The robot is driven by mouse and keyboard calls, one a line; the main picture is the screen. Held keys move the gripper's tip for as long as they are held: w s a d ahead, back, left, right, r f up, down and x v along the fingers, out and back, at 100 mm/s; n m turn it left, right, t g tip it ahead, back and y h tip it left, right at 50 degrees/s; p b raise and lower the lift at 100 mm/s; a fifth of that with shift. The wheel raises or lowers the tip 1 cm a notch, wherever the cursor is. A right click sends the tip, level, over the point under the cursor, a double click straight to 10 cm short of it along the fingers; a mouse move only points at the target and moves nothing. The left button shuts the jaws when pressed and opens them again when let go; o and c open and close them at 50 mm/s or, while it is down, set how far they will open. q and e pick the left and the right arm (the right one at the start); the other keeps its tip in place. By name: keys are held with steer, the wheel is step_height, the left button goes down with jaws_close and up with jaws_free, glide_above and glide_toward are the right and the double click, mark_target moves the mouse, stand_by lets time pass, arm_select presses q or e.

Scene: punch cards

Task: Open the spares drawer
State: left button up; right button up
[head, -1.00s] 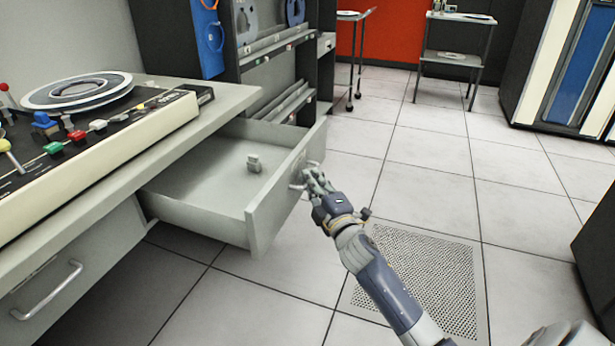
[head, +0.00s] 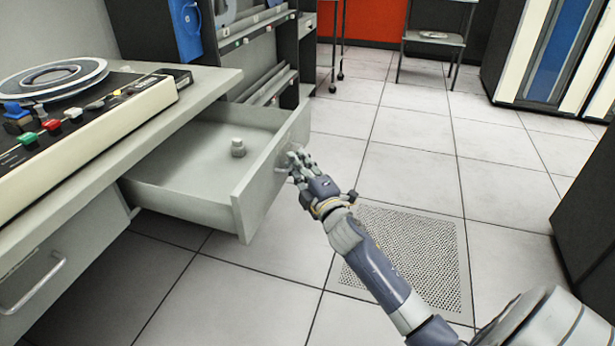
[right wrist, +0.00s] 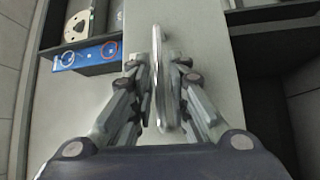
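The spares drawer (head: 186,208) stands well out from under the desk, with its inside exposed. My left gripper is not in view.
The desk (head: 215,88) carries a console (head: 95,115) with a reel and coloured knobs. A second closed drawer with a handle (head: 32,283) is at lower left. A dark shelf unit (head: 300,60) stands behind the open drawer. Tiled floor (head: 415,175) is clear to the right.

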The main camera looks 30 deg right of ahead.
steer(key=s+a+f, duration=0.1)
steer(key=s, duration=1)
steer(key=shift+a+f, duration=0.25)
steer(key=shift+f, duration=0.05)
steer(key=shift+s, duration=0.1)
